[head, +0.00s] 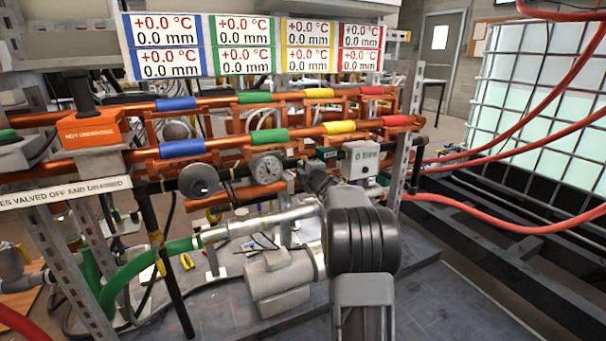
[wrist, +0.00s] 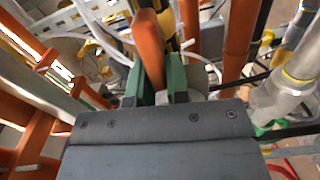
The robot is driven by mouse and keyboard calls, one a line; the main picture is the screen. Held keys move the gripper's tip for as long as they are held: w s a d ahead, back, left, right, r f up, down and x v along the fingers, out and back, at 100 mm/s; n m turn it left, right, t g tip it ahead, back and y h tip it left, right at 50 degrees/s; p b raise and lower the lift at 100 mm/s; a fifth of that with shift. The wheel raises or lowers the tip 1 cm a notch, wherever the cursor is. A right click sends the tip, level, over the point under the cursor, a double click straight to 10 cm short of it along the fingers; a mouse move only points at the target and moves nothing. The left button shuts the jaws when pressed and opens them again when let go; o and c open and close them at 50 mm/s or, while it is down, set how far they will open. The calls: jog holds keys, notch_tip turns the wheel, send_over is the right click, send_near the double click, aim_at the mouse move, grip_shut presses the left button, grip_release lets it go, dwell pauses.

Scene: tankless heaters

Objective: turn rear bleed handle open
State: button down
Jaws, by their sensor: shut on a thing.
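In the wrist view, my gripper (wrist: 156,86) has its two green finger pads closed around an orange, rounded lever, which I take to be the rear bleed handle (wrist: 149,42). The handle stretches away from the fingers toward the top of the picture. Its base and the valve under it are hidden by the fingers and the dark gripper body, so its exact turn angle cannot be told. In the head view, my dark arm covers the gripper and the handle, by the right part of the copper pipe rack.
Orange copper pipes (head: 225,144) with coloured bands run across the rack. A round gauge (head: 267,168) and a grey-white box (head: 361,160) sit close to my arm. A grey pump (head: 279,280) lies below. Red hoses (head: 500,228) and a white tank (head: 535,100) are at right.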

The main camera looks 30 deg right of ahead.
jog(key=shift+s+d, duration=0.1)
jog(key=shift+d, duration=0.1)
dwell(0.4)
jog(key=c, duration=1.2)
grip_release()
jog(key=shift+d, duration=0.15)
jog(key=shift+c, duration=0.2)
jog(key=shift+o, duration=0.7)
jog(key=shift+a, duration=0.25)
jog(key=s+a+p, duration=0.2)
jog(key=s, duration=1.1)
jog(key=shift+s, duration=0.25)
